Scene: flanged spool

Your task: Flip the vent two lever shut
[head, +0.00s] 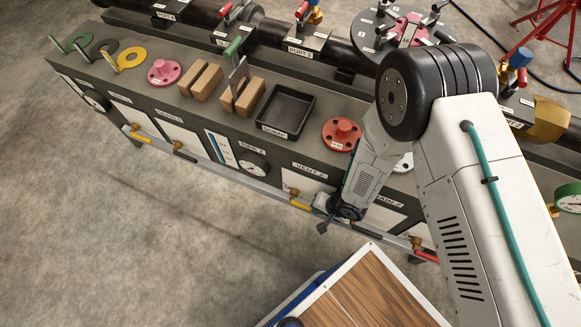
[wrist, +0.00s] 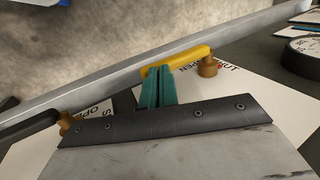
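The vent two lever has a yellow handle (head: 300,205) and a brass pivot (head: 292,190), on a white plate under the VENT 2 label (head: 309,169) on the bench front. In the wrist view the yellow handle (wrist: 183,58) runs left from its brass pivot (wrist: 208,67), with OPEN and SHUT lettering partly covered beside it. My gripper (head: 322,222) is low at the bench front, just right of the handle. In the wrist view its green fingers (wrist: 156,76) are together, with their tips at the handle's left end. I cannot tell whether they touch it.
A metal rail (head: 240,183) runs along the bench front close to the levers. A black tray (head: 287,110) and a red flange (head: 342,134) stand on top. A wood-topped surface (head: 365,295) is in front.

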